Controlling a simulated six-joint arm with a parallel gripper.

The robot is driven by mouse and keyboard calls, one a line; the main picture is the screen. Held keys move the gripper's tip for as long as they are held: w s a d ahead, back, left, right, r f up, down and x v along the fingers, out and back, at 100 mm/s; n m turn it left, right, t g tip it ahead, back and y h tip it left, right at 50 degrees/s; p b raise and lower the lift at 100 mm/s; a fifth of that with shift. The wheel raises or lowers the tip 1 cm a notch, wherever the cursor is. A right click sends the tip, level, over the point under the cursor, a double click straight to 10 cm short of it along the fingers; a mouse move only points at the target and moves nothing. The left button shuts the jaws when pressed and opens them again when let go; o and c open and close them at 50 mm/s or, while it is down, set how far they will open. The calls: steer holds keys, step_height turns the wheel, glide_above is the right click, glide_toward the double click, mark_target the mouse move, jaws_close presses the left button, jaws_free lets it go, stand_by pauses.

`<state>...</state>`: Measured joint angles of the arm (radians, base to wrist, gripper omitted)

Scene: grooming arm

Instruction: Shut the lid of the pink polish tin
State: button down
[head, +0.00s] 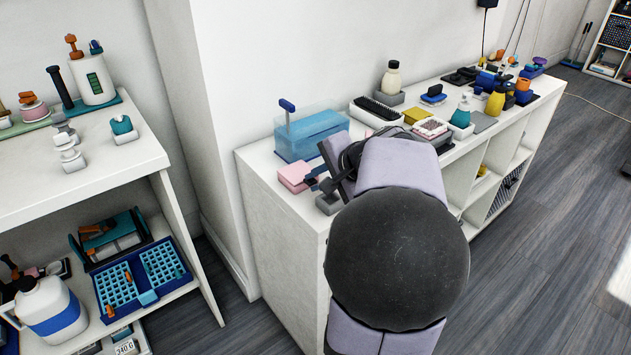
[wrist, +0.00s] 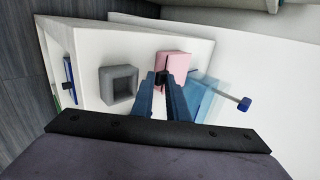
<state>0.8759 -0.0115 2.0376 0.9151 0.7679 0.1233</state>
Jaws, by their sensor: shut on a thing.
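The pink polish tin (head: 293,176) is a small pink box at the near left end of the white shelf unit's top, in front of a clear blue tank. It also shows in the wrist view (wrist: 176,62), with a dark line across its top. My gripper (head: 317,180) is at the tin's near right side. In the wrist view my gripper's dark blue fingers (wrist: 162,78) close together at the tin's edge and are shut on part of it. The fingertips hide the gripped part. I cannot tell how far the lid is open.
The clear blue tank (head: 312,132) with a blue-handled piece stands right behind the tin. A grey square holder (wrist: 119,84) is beside the tin. Brushes, bottles and a yellow block (head: 415,116) crowd the top further right. A white shelf (head: 150,150) stands at left.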

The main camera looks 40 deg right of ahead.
steer(key=shift+s+f+b, duration=0.2)
steer(key=shift+f+b, duration=0.15)
steer(key=shift+f, duration=0.35)
steer(key=shift+a+f, duration=0.1)
steer(key=shift+f, duration=0.05)
steer(key=c, duration=2)
jaws_free()
steer(key=shift+s, duration=0.1)
steer(key=shift+c, duration=0.2)
steer(key=shift+r, duration=0.2)
